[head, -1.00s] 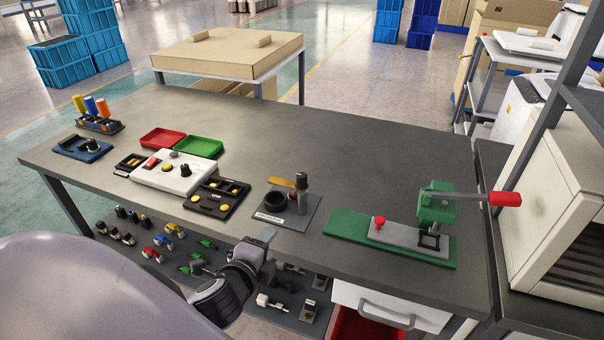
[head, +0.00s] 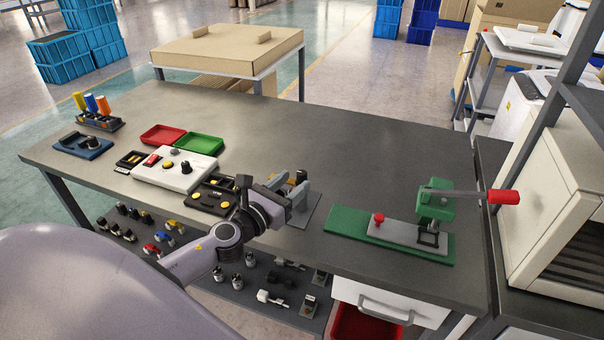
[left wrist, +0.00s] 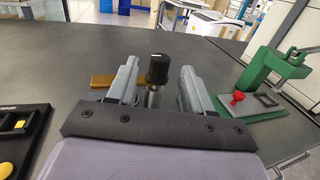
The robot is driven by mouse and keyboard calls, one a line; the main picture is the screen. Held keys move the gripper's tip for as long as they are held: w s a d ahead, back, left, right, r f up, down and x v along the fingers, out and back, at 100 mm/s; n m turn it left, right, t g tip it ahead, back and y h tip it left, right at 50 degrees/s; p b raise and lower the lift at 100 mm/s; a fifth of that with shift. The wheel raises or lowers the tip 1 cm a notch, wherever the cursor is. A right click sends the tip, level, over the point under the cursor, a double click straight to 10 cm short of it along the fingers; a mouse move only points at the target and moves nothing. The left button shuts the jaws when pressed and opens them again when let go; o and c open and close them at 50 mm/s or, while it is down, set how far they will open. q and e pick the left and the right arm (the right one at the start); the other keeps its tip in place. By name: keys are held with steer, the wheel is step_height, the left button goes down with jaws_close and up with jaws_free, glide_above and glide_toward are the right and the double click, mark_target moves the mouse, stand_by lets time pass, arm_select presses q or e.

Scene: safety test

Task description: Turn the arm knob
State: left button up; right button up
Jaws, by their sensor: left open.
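A white control box (head: 150,178) on the bench carries a black knob (head: 186,168), a yellow button (head: 168,164) and a red switch (head: 152,162). I cannot read which knob is marked arm. My left gripper (head: 290,188) is open, to the right of the white box, over the grey plate (head: 311,208). In the left wrist view, a black-capped metal post (left wrist: 157,68) shows between the open fingers (left wrist: 158,84), with an orange-brown lever (left wrist: 102,81) beside it. I cannot tell whether the fingers touch the post. My right gripper is not in view.
A black panel (head: 228,188) with yellow buttons lies partly behind my left arm. Red (head: 162,135) and green (head: 199,145) trays lie behind the white box. The bench's back middle is clear.

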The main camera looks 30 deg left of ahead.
mark_target(299, 178)
arm_select(q)
steer(key=shift+w+d, duration=0.1)
steer(key=shift+w, duration=2.15)
steer(key=c, duration=0.9)
